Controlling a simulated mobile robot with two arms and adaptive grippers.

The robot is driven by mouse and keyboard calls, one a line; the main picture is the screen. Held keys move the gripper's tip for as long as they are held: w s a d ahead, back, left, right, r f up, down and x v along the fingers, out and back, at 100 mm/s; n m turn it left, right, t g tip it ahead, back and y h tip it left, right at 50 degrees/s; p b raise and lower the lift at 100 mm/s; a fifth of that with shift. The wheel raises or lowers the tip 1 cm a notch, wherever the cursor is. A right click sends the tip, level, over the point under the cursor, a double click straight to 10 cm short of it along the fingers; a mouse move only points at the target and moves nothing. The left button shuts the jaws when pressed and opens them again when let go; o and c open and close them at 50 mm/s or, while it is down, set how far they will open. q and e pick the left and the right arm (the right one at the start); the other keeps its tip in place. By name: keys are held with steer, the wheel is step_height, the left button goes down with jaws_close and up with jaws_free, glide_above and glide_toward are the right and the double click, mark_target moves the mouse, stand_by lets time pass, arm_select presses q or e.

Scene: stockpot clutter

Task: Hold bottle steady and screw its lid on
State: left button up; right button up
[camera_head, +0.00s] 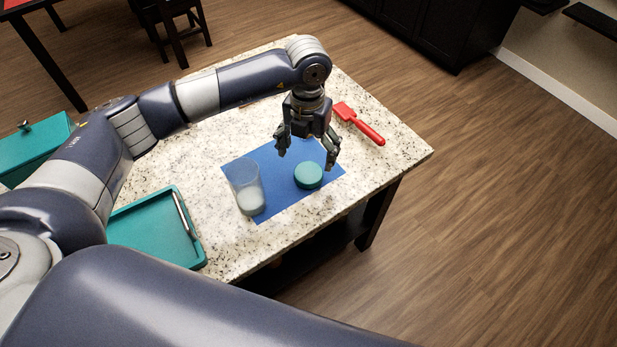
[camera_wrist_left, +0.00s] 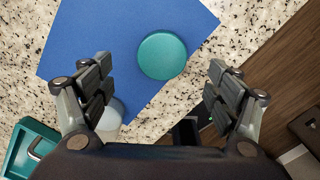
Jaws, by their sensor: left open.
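The bottle (camera_head: 247,190) is a clear, wide cylinder with something whitish at its bottom. It stands upright on the blue mat (camera_head: 275,198) with no lid on it. In the left wrist view the bottle (camera_wrist_left: 110,122) is partly hidden behind a left finger. The teal round lid (camera_head: 308,175) lies flat on the mat to the right of the bottle. My left gripper (camera_head: 307,158) is open and empty above the lid, pointing down. In the left wrist view the lid (camera_wrist_left: 162,56) lies between and beyond the open fingers. My right gripper is not in view.
A red spatula (camera_head: 360,124) lies on the speckled counter (camera_head: 400,150) near its right end. A teal box (camera_head: 32,148) stands farther left. Wooden floor surrounds the counter.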

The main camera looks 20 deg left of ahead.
mark_target(308, 172)
arm_select(q)
steer(key=shift+f, duration=0.85)
steer(key=shift+r, duration=0.1)
steer(key=shift+f, duration=0.25)
step_height(308, 172, down, 5)
steer(key=b, duration=0.3)
steer(key=shift+d+r, duration=0.15)
steer(key=shift+r, duration=0.05)
steer(key=shift+f, duration=0.15)
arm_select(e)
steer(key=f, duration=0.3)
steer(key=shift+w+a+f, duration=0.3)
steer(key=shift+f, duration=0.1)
arm_select(q)
steer(key=shift+c, duration=0.2)
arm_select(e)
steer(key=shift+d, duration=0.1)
arm_select(q)
steer(key=shift+s, duration=0.1)
steer(key=c, duration=0.9)
